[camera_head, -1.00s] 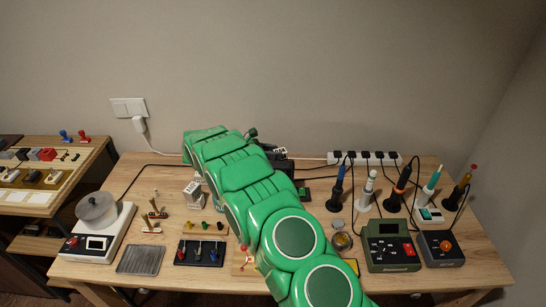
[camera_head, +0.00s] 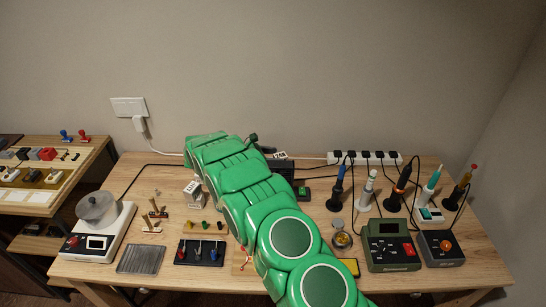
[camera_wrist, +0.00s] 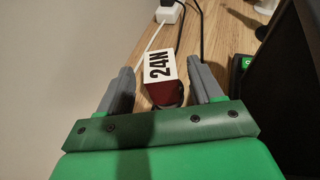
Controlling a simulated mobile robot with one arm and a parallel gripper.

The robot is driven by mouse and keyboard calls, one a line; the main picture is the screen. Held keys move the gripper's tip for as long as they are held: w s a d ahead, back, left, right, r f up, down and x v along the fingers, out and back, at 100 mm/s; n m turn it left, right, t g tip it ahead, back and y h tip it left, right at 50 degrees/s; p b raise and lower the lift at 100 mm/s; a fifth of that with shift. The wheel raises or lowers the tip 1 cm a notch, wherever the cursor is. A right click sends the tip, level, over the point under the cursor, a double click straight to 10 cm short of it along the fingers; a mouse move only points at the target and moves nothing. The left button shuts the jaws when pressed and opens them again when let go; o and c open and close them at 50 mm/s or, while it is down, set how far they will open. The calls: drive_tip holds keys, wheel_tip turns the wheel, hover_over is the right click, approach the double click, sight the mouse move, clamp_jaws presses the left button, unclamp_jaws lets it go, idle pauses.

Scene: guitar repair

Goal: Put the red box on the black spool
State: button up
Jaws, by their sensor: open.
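The red box (camera_wrist: 164,93) shows in the wrist view with a white top label reading "24N". It sits between the two grey fingers of my gripper (camera_wrist: 159,85), which are open on either side of it with a gap to each. In the head view, its white label (camera_head: 279,155) shows at the back of the table, just right of my gripper (camera_head: 260,145); the box's red sides are hidden there. A large black object (camera_wrist: 287,85) stands close on the right in the wrist view; I cannot tell whether it is the black spool.
A white power strip (camera_head: 365,158) with black plugs lies at the table's back, its cables running nearby. Soldering irons in stands fill the right side. Bare wood (camera_wrist: 228,34) shows beyond the gripper.

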drive_tip(key=shift+r, duration=0.1)
drive_tip(key=shift+a+r, duration=0.15)
drive_tip(key=shift+a, duration=0.1)
drive_tip(key=v, duration=1.1)
drive_tip(key=shift+s+a, duration=0.2)
